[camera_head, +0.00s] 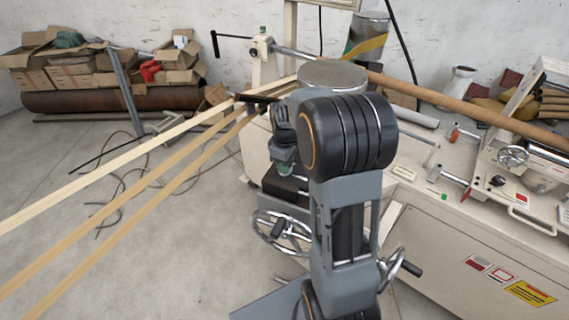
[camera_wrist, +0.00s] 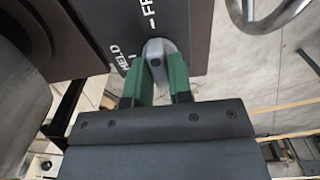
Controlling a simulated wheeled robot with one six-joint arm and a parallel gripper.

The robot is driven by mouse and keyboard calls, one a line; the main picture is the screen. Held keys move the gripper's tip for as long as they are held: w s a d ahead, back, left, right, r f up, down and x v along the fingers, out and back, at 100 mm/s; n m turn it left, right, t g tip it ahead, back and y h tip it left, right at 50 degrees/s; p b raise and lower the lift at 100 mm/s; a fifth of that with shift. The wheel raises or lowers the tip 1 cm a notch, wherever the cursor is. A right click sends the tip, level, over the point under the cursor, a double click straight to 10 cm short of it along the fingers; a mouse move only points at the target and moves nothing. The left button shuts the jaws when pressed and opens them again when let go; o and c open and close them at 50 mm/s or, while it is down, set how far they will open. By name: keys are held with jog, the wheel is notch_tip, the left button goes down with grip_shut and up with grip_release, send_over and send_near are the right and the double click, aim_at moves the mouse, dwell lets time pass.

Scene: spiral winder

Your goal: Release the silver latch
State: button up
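The silver latch (camera_wrist: 157,52) shows in the wrist view as a rounded grey metal piece with a small dark hole. It sits on a dark plate (camera_wrist: 186,22) with white lettering: "HELD" to its left and a partly cut-off "FR..." above it. My gripper (camera_wrist: 160,75) has green fingers, one on each side of the latch, and they look closed against it. The latch's lower part is partly covered by the fingers. Which mark the latch points to is hard to tell.
A metal handwheel shows at the wrist view's upper right (camera_wrist: 262,12) and in the head view (camera_head: 282,232). The beige winder (camera_head: 440,235) stands to the right. Long pale strips (camera_head: 110,205) run in from the left. Grey floor at the lower left is mostly clear.

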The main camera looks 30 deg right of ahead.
jog(key=o, duration=0.4)
jog(key=shift+r, duration=0.15)
notch_tip(320, 180, up, 14)
jog(key=shift+f+b, duration=0.2)
jog(key=shift+b, duration=0.15)
dwell(0.6)
